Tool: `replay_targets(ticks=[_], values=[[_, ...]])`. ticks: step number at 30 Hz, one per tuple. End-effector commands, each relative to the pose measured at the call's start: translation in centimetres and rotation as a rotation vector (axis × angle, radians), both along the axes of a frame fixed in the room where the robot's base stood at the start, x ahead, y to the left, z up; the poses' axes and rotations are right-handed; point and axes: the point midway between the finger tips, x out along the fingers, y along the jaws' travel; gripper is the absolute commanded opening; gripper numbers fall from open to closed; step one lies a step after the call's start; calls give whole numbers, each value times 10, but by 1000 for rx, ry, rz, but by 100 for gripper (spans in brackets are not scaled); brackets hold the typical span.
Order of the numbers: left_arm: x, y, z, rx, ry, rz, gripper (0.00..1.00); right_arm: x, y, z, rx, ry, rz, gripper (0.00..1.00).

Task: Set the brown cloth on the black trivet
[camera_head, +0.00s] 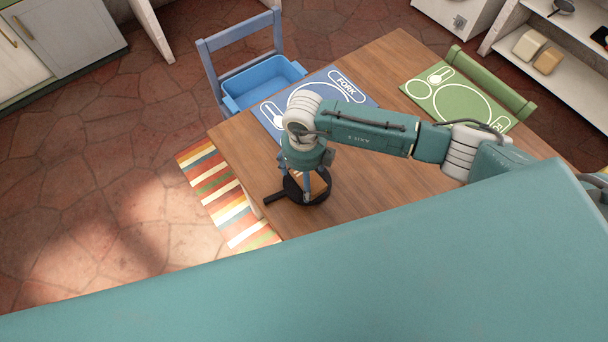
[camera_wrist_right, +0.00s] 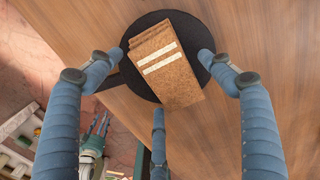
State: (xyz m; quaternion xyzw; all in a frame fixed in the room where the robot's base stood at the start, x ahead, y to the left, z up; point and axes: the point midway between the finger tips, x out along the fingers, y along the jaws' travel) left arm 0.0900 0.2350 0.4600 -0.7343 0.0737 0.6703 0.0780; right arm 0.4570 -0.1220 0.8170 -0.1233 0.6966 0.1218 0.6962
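The brown cloth (camera_wrist_right: 166,62) is a tan, cork-coloured, folded rectangle with two white stripes. My right gripper (camera_wrist_right: 158,62) is above the trivet, pointing down. Its blue fingers are spread around the cloth, with visible gaps to it. A small teal part of mine at the lower left of the wrist view may be my left gripper; its state is unclear.
The wooden table (camera_head: 390,190) has clear room right of the trivet. A blue placemat (camera_head: 362,97) and a green placemat (camera_head: 478,104) lie on it. A blue chair (camera_head: 208,62) with a blue bin (camera_head: 262,82) stands at the far edge. A striped rug (camera_head: 222,190) lies on the floor.

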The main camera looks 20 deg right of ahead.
Motion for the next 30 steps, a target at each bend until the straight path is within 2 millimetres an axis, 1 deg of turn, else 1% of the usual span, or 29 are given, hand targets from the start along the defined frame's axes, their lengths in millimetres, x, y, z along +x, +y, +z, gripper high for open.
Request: replay_targets(ticks=[4, 6, 8, 11, 18, 21, 25, 30], values=[[0, 0, 1, 0, -1, 0, 40, 0, 0, 1, 0, 0, 0, 80], [0, 0, 5, 0, -1, 0, 40, 0, 0, 5, 0, 0, 0, 80], [1, -1, 0, -1, -1, 0, 40, 1, 0, 8, 2, -2, 0, 80], [1, -1, -6, -1, -1, 0, 40, 2, 0, 24, 2, -6, 1, 80], [1, -1, -23, -1, -1, -1, 40, 2, 0, 76, 1, -7, 2, 80], [1, -1, -28, -1, -1, 0, 40, 1, 1, 95, 2, -5, 2, 80], [1, -1, -32, -1, -1, 0, 40, 1, 1, 113, 1, -4, 1, 80], [1, -1, -33, -1, -1, 0, 40, 0, 0, 123, 0, -1, -1, 80]])
